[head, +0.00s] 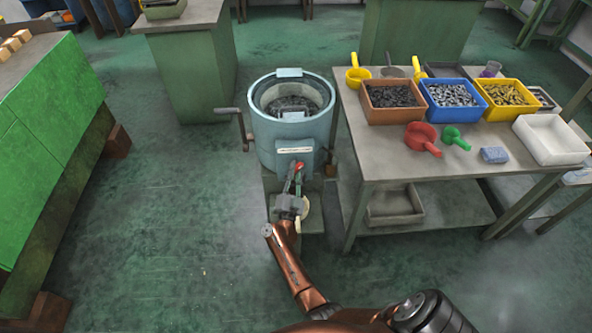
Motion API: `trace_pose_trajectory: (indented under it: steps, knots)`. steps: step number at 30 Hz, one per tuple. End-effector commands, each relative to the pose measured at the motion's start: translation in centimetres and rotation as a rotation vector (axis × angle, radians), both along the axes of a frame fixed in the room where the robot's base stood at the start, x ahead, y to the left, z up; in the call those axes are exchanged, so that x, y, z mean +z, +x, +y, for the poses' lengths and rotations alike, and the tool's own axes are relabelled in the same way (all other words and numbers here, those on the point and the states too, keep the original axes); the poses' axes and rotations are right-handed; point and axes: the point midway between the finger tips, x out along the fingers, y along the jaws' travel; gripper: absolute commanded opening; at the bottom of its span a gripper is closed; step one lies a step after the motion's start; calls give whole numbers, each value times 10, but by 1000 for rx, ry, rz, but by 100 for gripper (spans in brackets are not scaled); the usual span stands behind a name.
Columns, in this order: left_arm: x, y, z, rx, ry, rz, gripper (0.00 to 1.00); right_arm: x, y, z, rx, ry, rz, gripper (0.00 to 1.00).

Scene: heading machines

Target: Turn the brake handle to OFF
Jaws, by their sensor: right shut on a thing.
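A light blue round machine (292,140) with an open top stands in the middle of the head view. Dark pieces lie inside its drum. A box with a white label (294,149) sits on its near side. Just below the label is a red handle (299,166), taken here as the brake handle. My right gripper (296,177) reaches up from below, and its fingers are shut on the red handle. The fingers hide part of the handle, and the label's text is too small to read. My left gripper is not in view.
A dark crank (228,111) sticks out on the machine's left. A table (385,165) close on the right holds orange, blue and yellow bins, scoops and a white tray (550,139). A green cabinet (50,140) stands at left. The floor between cabinet and machine is free.

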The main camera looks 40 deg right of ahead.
Motion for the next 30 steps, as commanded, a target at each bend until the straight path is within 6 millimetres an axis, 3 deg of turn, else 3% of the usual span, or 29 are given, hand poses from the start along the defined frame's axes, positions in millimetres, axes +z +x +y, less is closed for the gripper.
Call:
trace_pose_trajectory:
  steps: [5, 6, 14, 23, 30]
  knots:
    - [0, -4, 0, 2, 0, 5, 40, -2, 0, 1, 3, 3, 1, 0]
    - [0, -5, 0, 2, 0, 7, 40, -2, 0, 1, 3, 3, 1, 16]
    - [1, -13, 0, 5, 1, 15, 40, -1, 0, 1, 1, 1, 1, 33]
    - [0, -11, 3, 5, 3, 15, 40, -1, 0, 0, 1, -13, 9, 33]
    - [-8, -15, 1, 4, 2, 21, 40, -4, -1, -1, 2, -231, 143, 33]
